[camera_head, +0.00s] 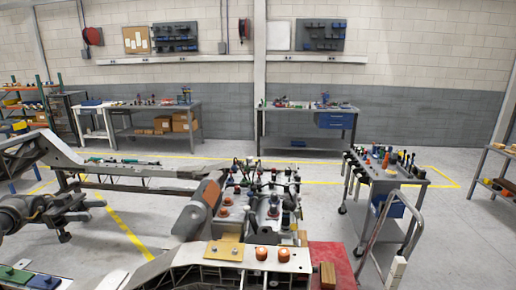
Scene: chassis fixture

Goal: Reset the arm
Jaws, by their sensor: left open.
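My left arm comes in at the left edge, with dark round joints. My left gripper (96,210) is at its end, pointing right, open with nothing seen between the fingers. It is left of the metal chassis (150,184), apart from the cluster of parts at the chassis's middle. The chassis has long grey rails, a grey block of parts (262,205) and a front plate with orange caps (262,253). My right gripper does not show.
A grey tool cart (385,172) stands to the right, with tools on top and a handle. Workbenches (155,110) (305,112) line the back wall. A shelf (497,172) is at the right edge. Floor between the cart and that shelf is clear.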

